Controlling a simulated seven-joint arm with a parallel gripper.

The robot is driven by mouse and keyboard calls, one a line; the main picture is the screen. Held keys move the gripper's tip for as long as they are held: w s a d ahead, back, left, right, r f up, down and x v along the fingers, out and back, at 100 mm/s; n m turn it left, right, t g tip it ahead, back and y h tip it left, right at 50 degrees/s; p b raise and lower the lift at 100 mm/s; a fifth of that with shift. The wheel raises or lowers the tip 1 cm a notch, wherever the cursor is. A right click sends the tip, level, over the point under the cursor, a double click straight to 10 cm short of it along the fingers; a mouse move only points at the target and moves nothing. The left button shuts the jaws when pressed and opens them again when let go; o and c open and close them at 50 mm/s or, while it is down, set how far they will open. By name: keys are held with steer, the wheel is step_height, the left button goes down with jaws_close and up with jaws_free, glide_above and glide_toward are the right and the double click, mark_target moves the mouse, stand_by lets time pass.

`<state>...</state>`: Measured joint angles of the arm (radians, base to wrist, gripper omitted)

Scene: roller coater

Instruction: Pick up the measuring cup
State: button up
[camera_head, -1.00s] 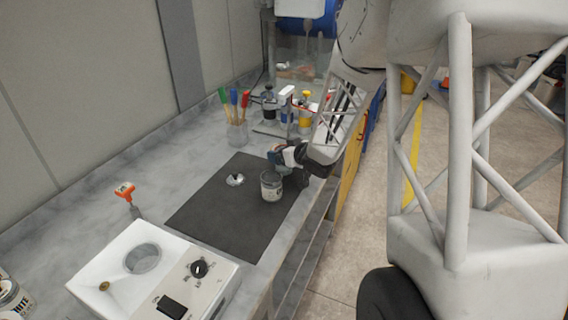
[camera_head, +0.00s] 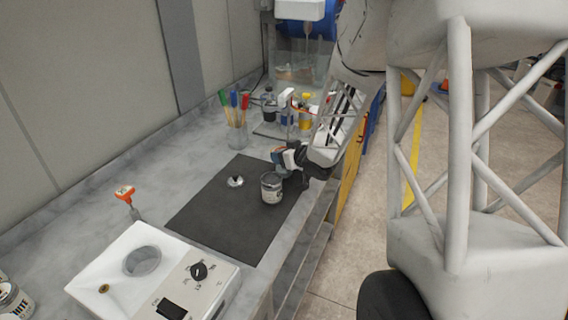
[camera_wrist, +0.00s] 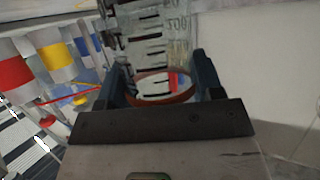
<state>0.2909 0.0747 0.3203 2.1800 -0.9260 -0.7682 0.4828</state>
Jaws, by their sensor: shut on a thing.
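The measuring cup (camera_wrist: 155,40) is clear, with dark graduation lines and numbers. In the wrist view it stands between the two blue fingers of my gripper (camera_wrist: 162,75), which is shut on it. A reddish ring (camera_wrist: 160,97) shows at the near end of the cup. In the head view my gripper (camera_head: 281,157) is over the right part of the dark mat; the cup is too small and hidden there to make out clearly.
A cup of coloured-handled tools (camera_head: 236,130) stands behind. A white machine (camera_head: 150,270) is at the front.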

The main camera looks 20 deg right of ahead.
steer(key=shift+r, duration=0.1)
step_height(320, 180, up, 10)
stand_by(0.7)
steer(key=shift+f, duration=0.2)
stand_by(0.4)
